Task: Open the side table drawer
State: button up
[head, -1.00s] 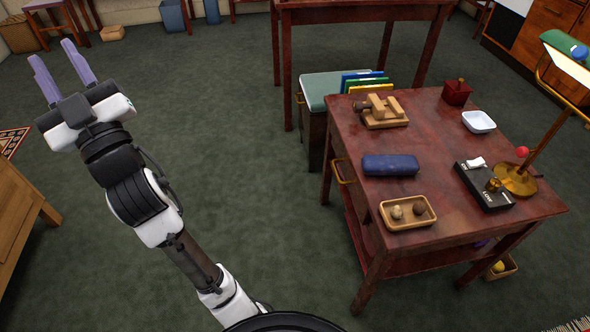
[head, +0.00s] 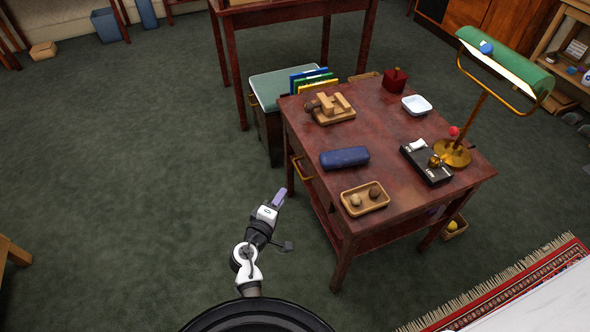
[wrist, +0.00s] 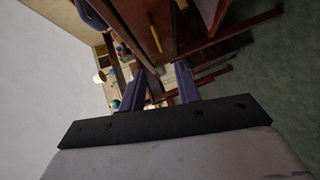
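The side table (head: 395,128) is dark red wood and stands right of centre in the head view. Its drawer front (head: 315,183) is on the table's left side and looks closed, seen at a steep angle. The brass drawer handle (head: 301,170) sticks out from it; a yellow bar that looks like this handle (wrist: 156,38) shows in the wrist view. My gripper (head: 279,198) is left of the table and a little nearer than the handle, apart from both. The wrist view shows its purple fingers (wrist: 159,82) spread with nothing between them.
On the tabletop are a blue case (head: 345,157), a wooden tray (head: 365,199), a black box (head: 427,165) and a brass lamp (head: 454,153). A green-topped cabinet (head: 266,90) stands behind. Open carpet lies to the left.

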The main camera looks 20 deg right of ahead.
jog(key=x, duration=1.3)
jog(key=shift+w+p, duration=0.2)
jog(key=shift+p, duration=0.25)
jog(key=shift+r, duration=0.1)
grip_shut()
